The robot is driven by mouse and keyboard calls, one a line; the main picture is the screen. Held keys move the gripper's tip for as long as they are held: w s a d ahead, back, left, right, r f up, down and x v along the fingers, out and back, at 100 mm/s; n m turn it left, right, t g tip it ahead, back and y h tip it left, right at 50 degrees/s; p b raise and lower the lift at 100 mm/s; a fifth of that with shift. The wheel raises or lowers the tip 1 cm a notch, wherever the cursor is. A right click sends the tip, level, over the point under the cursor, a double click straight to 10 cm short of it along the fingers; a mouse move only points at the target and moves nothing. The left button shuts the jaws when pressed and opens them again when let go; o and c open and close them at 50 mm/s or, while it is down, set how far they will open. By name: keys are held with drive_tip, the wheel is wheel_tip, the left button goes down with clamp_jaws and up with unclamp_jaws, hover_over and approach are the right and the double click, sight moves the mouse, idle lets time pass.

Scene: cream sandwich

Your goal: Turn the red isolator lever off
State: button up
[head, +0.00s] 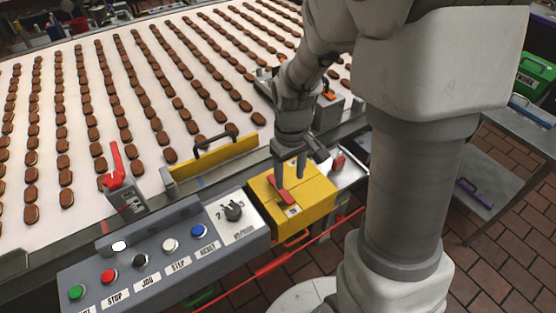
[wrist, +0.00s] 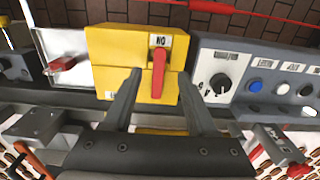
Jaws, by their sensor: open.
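The red isolator lever (head: 281,191) sits on the face of a yellow box (head: 318,196). In the wrist view the lever (wrist: 158,74) stands upright in the picture, one end at an upside-down ON label (wrist: 160,41). A second label at the lower left of the box's face is mostly hidden by a finger. My gripper (head: 290,168) is open and empty over the box. In the wrist view its fingertips (wrist: 161,75) lie on either side of the lever, with a visible gap on both sides. I cannot tell how deep the fingers reach.
A grey button panel (head: 150,255) with a black rotary knob (head: 233,211) adjoins the box. A smaller red handle (wrist: 65,63) is on a pale plate at the other side. A yellow guard (head: 215,160) and a red upright lever (head: 116,165) stand by the conveyor.

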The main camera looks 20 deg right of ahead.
sight(289, 198)
wheel_tip(289, 198, down, 8)
drive_tip(key=shift+r, duration=0.25)
clamp_jaws()
idle(0.3)
idle(1.2)
